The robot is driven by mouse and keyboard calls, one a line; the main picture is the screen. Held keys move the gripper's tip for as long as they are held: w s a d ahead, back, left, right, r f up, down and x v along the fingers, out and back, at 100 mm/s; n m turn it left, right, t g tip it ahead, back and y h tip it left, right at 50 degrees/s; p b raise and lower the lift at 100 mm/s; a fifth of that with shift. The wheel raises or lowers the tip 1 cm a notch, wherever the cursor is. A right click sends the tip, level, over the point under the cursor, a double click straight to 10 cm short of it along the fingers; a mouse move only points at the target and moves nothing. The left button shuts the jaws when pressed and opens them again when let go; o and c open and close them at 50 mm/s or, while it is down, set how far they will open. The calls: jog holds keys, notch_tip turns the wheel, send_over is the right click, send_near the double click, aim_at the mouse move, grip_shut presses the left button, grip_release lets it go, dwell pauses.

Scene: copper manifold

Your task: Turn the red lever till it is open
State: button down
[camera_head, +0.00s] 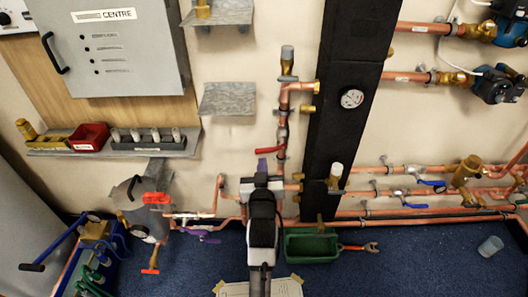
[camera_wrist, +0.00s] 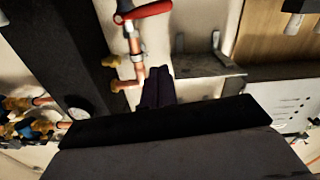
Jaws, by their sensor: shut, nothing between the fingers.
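The red lever (camera_head: 270,150) sits on an upright copper pipe (camera_head: 282,125), left of the black column. Its handle lies roughly level and reaches left from the pipe. My gripper (camera_head: 262,164) is just below the handle in the head view, with dark purple fingers shut and empty. In the wrist view my gripper (camera_wrist: 158,82) points toward the pipe area, apart from the lever in the picture. Whether the fingers touch the pipe I cannot tell.
The black column (camera_head: 342,110) carries a round gauge (camera_head: 352,98). A grey shelf bracket (camera_head: 228,99) is above left of the lever. A grey canister (camera_head: 140,205) with orange-red handles stands lower left. A green tray (camera_head: 311,246) lies on the blue floor. More pipes run right.

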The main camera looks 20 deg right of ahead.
jog(key=p, duration=0.2)
send_over(264, 152)
jog(key=v, duration=0.4)
jog(key=f, duration=0.1)
jog(key=w+f, duration=0.1)
jog(key=f, duration=0.1)
jog(key=shift+w+d, duration=0.15)
jog(key=shift+w, duration=0.1)
jog(key=shift+d+f+p, duration=0.1)
jog(key=shift+f+p, duration=0.2)
jog(key=shift+f, duration=0.2)
jog(key=shift+w+f, duration=0.1)
jog(key=shift+w, duration=0.05)
